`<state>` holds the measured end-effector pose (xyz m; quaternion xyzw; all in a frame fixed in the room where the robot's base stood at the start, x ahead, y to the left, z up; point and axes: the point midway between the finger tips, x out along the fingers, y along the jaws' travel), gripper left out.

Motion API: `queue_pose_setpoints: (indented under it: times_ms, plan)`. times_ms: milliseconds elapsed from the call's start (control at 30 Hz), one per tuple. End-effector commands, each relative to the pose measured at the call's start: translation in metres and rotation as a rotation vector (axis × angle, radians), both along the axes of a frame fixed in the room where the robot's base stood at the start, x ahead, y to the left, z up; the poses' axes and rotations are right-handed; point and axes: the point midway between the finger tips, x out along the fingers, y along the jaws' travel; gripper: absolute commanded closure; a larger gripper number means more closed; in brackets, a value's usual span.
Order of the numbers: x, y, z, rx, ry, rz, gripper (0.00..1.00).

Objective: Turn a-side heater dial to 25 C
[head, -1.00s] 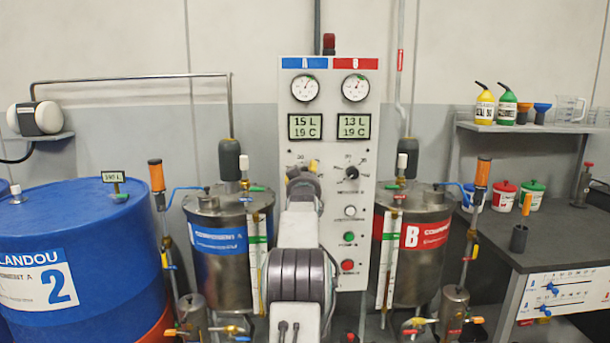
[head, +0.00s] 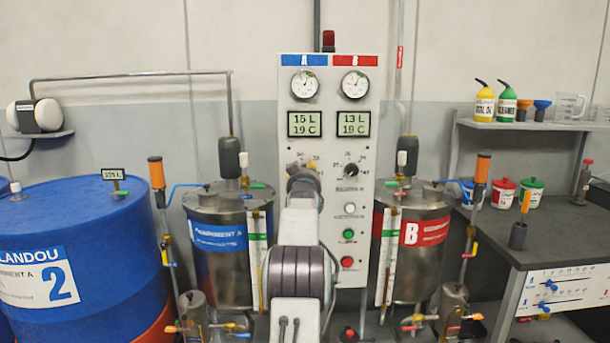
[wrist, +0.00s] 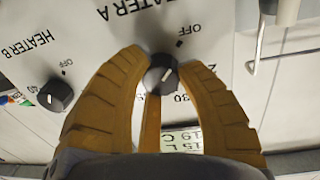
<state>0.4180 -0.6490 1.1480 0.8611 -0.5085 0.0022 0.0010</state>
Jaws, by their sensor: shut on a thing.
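The panel (head: 270,210) stands upright ahead, with a blue A header (head: 304,61) and a red B header (head: 354,61). In the wrist view the Heater A dial (wrist: 161,78) is a dark knob with a white pointer mark, its label upside down. In the head view my gripper (head: 303,166) hides most of the dial. The A display (head: 304,124) reads 15 L, 19 C.
The Heater B dial (wrist: 55,95) sits beside the gripped one, clear of the fingers. Below it are white (head: 349,209), green (head: 348,234) and red (head: 347,262) buttons. Metal tanks A (head: 222,265) and B (head: 415,275) flank the panel.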

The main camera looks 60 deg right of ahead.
Motion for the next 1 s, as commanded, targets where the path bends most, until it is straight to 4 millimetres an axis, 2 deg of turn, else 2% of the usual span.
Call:
queue_pose_setpoints:
  times_ms: [33, 167, 667, 1000]
  plan:
    - [0.0013, 0.0002, -0.0034, 0.006, 0.003, 0.002, 0.89]
    - [0.0015, 0.0002, -0.0041, 0.007, 0.004, 0.002, 1.00]
    - [0.0025, 0.0002, -0.0076, 0.038, -0.033, 0.003, 1.00]
    - [0.0038, 0.0007, -0.0090, 0.139, -0.188, 0.002, 1.00]
